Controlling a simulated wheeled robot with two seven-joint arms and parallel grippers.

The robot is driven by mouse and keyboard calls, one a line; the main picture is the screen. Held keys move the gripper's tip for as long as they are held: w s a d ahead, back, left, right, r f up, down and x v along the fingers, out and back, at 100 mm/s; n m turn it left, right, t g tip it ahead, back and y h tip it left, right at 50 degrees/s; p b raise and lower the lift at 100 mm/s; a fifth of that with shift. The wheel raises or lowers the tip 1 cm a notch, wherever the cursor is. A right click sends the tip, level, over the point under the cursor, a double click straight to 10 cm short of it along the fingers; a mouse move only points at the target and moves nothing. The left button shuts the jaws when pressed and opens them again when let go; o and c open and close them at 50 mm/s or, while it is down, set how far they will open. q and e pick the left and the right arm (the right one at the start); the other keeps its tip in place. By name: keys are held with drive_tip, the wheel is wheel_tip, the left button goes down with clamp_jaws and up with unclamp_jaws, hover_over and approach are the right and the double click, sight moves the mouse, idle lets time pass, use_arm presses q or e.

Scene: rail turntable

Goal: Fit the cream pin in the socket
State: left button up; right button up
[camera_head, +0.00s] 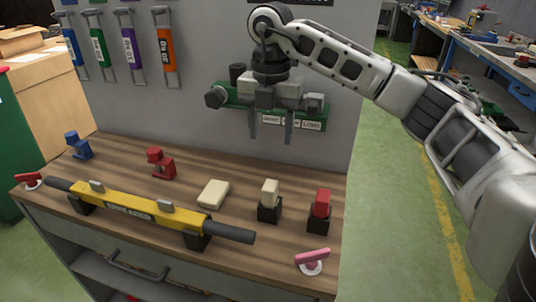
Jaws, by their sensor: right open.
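A small cream piece, which looks like the cream pin (270,191), stands upright in or on a black socket block (269,212) on the wooden table. How deep it sits cannot be told. A flat, rounded cream block (213,194) lies to its left. To the right, a red pin (321,204) stands in a similar black block (319,224). My right gripper (270,138) is open and empty, fingers pointing down, above the table's back part and apart from the cream pin. My left gripper is not in view.
A yellow bar (130,206) with dark ends rests on black supports along the front. Red (160,163) and blue (78,146) pieces stand at the back left. A pink lever (312,256) is at the front right corner, a red lever (28,180) at the left. A grey panel rises behind.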

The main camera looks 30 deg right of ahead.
sight(270, 184)
wheel_tip(270, 184, down, 15)
drive_tip(key=shift+a+f+p, duration=0.1)
drive_tip(key=shift+p, duration=0.25)
drive_tip(key=shift+c, duration=0.3)
clamp_jaws()
